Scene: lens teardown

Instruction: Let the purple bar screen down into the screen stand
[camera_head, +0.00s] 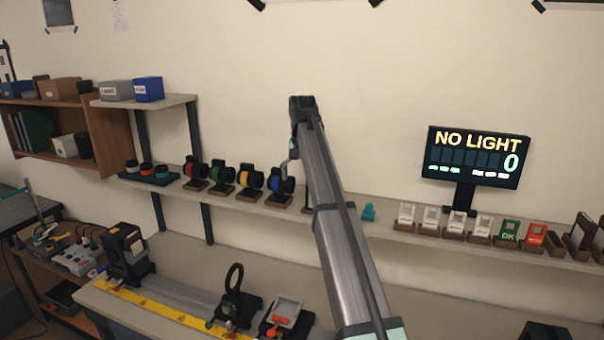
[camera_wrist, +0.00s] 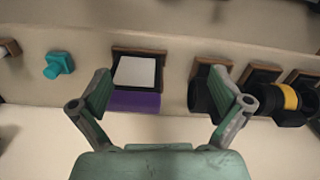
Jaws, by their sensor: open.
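In the wrist view, the purple bar screen (camera_wrist: 133,102) shows as a purple band with a white panel. It is at the brown screen stand (camera_wrist: 141,50) on the shelf, whose wood shows beyond and beside the white panel. I cannot tell how deep it sits. My gripper (camera_wrist: 161,76) is open, its fingers apart on either side of the view. The screen lies between them, nearer the left finger, and no grip on it shows. In the head view my gripper (camera_head: 290,166) is partly behind my arm, which hides the screen.
A black ring on a stand (camera_wrist: 206,92) is close by the right finger. A teal piece (camera_wrist: 58,64) lies left of the screen in the wrist view. In the head view several coloured rings and white holders line the shelf (camera_head: 385,232). A display (camera_head: 474,158) reads "NO LIGHT" and 0.

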